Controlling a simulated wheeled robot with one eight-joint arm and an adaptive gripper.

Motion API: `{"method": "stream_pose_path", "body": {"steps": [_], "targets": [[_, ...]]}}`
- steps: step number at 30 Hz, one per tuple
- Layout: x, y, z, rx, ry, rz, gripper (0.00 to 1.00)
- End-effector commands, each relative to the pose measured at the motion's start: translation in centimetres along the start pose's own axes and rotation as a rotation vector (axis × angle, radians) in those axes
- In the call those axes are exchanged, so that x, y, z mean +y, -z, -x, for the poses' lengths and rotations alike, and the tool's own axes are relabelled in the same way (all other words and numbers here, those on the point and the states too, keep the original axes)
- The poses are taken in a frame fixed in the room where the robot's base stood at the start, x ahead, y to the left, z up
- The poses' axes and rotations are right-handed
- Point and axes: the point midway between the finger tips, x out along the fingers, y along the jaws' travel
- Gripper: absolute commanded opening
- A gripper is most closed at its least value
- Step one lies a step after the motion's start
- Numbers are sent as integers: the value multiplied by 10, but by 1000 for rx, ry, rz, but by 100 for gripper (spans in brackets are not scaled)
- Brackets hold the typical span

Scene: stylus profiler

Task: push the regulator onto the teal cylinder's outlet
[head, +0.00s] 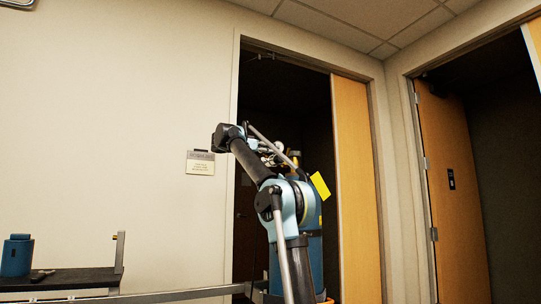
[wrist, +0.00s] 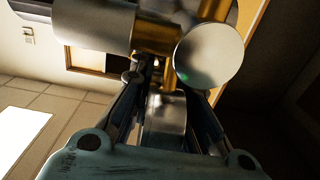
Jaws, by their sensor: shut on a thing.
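The regulator (wrist: 208,55) fills the top of the wrist view, with a silver round face, a brass body and a wide silver barrel to the left. My gripper (wrist: 162,85) is shut on its lower part, between the two dark fingers. In the head view my arm bends over in front of the doorway, and its gripper end is small and cluttered beside pale metal parts. The teal cylinder (head: 316,262) stands upright behind my arm, partly hidden by it. A brass part shows near its top. I cannot tell whether the regulator touches the outlet.
A yellow tag (head: 319,186) hangs near the cylinder's top. An open dark doorway with a wooden door (head: 355,190) lies behind. A dark bench (head: 75,279) with a blue canister (head: 17,257) stands at left. A second wooden door (head: 452,190) is at right.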

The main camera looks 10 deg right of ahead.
Motion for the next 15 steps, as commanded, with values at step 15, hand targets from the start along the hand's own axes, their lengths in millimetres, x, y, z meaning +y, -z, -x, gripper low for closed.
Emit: {"method": "stream_pose_path", "body": {"steps": [15], "targets": [[0, 1, -10, 2, 0, 0, 0]]}}
